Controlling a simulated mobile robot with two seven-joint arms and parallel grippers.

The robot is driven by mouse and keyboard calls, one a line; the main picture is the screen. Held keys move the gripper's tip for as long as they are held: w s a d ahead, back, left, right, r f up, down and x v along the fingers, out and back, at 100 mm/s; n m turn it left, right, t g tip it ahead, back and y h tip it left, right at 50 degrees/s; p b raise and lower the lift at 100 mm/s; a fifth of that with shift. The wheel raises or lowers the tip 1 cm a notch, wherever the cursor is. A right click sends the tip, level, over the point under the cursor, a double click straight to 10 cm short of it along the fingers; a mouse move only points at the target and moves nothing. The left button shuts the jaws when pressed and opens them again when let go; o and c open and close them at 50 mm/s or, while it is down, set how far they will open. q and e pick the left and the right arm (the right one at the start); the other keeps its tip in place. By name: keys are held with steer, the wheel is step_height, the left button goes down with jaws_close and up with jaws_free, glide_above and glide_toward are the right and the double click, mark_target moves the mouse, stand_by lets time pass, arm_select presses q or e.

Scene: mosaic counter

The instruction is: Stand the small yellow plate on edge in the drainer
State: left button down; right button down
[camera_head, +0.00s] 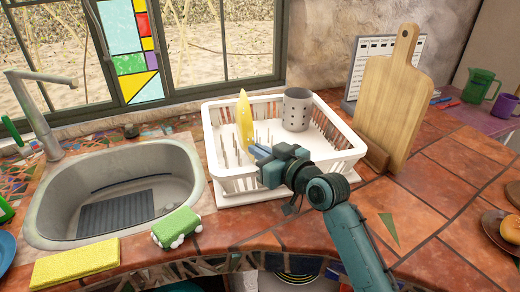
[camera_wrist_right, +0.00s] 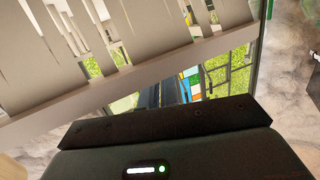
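The small yellow plate (camera_head: 243,120) stands on edge, seen nearly edge-on, in the left part of the white drainer (camera_head: 228,185). Its lower part is among the drainer's prongs. My right gripper (camera_head: 259,152) reaches over the front of the drainer, with its bluish fingers just right of the plate's lower part. I cannot tell if they touch it. In the right wrist view the fingers (camera_wrist_right: 162,94) point past the drainer's slatted side (camera_wrist_right: 75,85); no plate can be made out between them, and their gap is unclear. My left gripper is out of view.
A grey perforated cutlery cup (camera_head: 296,110) stands at the drainer's back. A wooden cutting board (camera_head: 394,105) leans upright on the right. The sink (camera_head: 55,215) lies left, with a green-and-white sponge (camera_head: 177,228) and a yellow sponge (camera_head: 75,263) before it.

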steer(key=c, duration=2.1)
jaws_free()
steer(key=o, duration=0.5)
steer(key=shift+o, duration=0.5)
steer(key=shift+f, duration=0.1)
steer(key=o, duration=0.5)
steer(key=shift+o, duration=0.2)
